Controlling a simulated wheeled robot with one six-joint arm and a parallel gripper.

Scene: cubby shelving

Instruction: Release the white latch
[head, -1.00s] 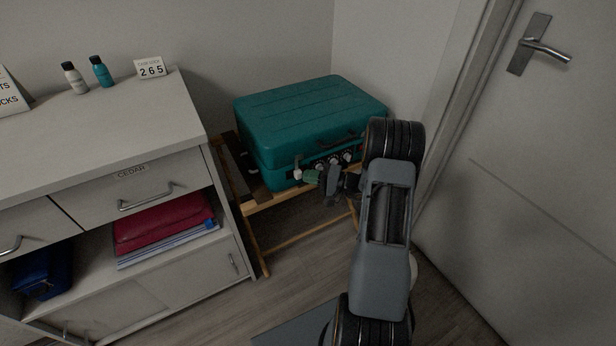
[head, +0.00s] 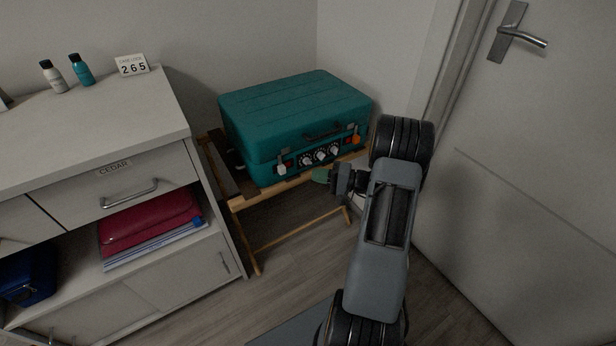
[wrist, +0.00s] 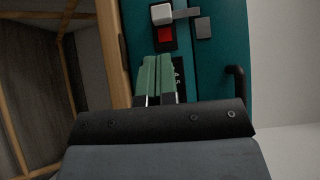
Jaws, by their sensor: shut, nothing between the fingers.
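The teal case (head: 295,105) lies closed on a wooden stand. Its white latch (head: 282,168) is at the left of the front face, and an orange latch (head: 356,140) is at the right. In the wrist view the white latch (wrist: 161,14) is at the top, with a red patch (wrist: 165,36) below it and a metal bar beside it. My gripper (head: 320,175) has green fingers and is in front of the case, to the right of the white latch and apart from it. In the wrist view its fingers (wrist: 158,60) are together and empty, pointing towards the latch.
Several dials (head: 320,154) and a dark handle (head: 323,131) are on the case front. The wooden stand (head: 245,203) is under it. A cabinet (head: 110,185) stands at left, a door (head: 530,150) at right.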

